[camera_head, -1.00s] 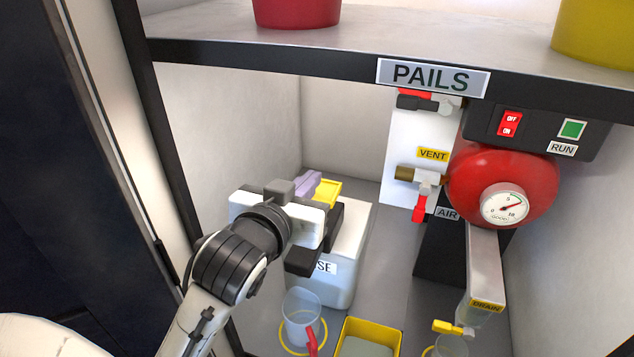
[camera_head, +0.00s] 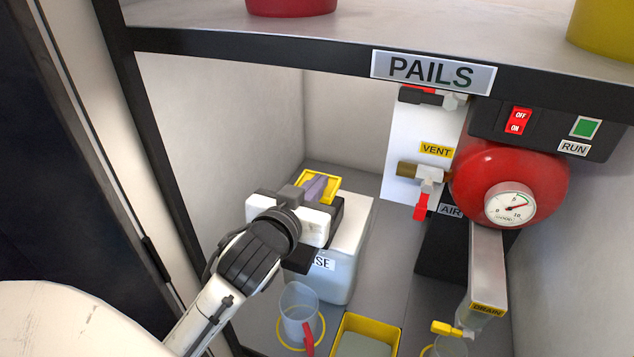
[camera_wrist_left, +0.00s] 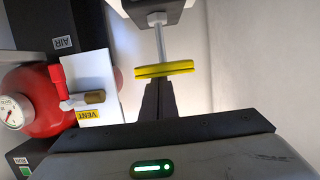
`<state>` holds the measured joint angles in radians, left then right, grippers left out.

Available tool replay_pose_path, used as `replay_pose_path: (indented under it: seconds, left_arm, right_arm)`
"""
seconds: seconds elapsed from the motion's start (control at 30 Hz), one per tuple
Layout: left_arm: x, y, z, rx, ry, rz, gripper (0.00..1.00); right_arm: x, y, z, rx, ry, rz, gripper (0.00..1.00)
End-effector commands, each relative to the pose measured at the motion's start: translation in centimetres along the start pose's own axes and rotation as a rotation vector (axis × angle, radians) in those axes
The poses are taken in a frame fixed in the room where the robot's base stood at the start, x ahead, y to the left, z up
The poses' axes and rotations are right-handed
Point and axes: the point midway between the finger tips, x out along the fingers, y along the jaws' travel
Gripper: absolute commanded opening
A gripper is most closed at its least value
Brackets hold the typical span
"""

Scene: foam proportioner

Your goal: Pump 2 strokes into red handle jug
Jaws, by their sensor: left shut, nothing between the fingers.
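The white dispenser (camera_head: 349,235), labelled with letters ending in "SE", has a yellow pump head (camera_head: 304,193) above it. In the left wrist view, the yellow head (camera_wrist_left: 142,71) sits on a pale stem. My left gripper (camera_head: 315,188) is shut and empty, with its fingertips over the yellow head; in the left wrist view the dark fingers (camera_wrist_left: 158,88) end right at the head, and whether they touch it I cannot tell. The clear jug (camera_head: 296,303) with a red handle (camera_head: 309,341) stands upright inside a yellow ring, in front of the dispenser. My right gripper is out of view.
A yellow-rimmed tray (camera_head: 368,323) lies right of the jug. A red gauge vessel (camera_head: 500,170), valves and a drain with a yellow lever (camera_head: 446,328) stand at the right. The shelf edge labelled PAILS (camera_head: 433,72) runs above. A dark upright post (camera_head: 150,150) stands left.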

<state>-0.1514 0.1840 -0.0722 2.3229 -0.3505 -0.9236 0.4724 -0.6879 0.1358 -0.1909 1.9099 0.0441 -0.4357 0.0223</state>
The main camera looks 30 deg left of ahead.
Motion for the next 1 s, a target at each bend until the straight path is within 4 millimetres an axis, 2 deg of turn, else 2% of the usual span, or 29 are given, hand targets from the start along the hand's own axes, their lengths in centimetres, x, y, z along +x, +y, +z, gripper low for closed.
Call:
replay_pose_path:
  seconds: [0.1, 0.2, 0.33, 0.73, 0.93, 1.0]
  left_arm:
    - [0.6, 0.0, 2.7, -0.002, -0.01, -0.002, 0.0]
    - [1.0, 0.0, 4.3, -0.002, -0.009, -0.002, 0.0]
    - [1.2, -0.1, 5.1, 0.0, -0.008, -0.003, 0.0]
    - [1.1, 0.0, 5.0, 0.001, -0.015, -0.002, 0.0]
    - [0.6, 0.3, 2.4, 0.0, -0.009, 0.003, 0.0]
    - [0.4, 0.5, 1.2, 0.0, 0.003, 0.006, 0.0]
  right_arm:
    - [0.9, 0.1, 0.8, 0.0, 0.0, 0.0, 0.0]
    - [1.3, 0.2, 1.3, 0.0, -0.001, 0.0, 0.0]
    - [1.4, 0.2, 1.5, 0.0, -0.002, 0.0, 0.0]
    - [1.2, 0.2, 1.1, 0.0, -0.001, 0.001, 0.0]
    - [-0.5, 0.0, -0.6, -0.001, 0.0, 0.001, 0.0]
    - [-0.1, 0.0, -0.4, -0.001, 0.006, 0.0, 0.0]
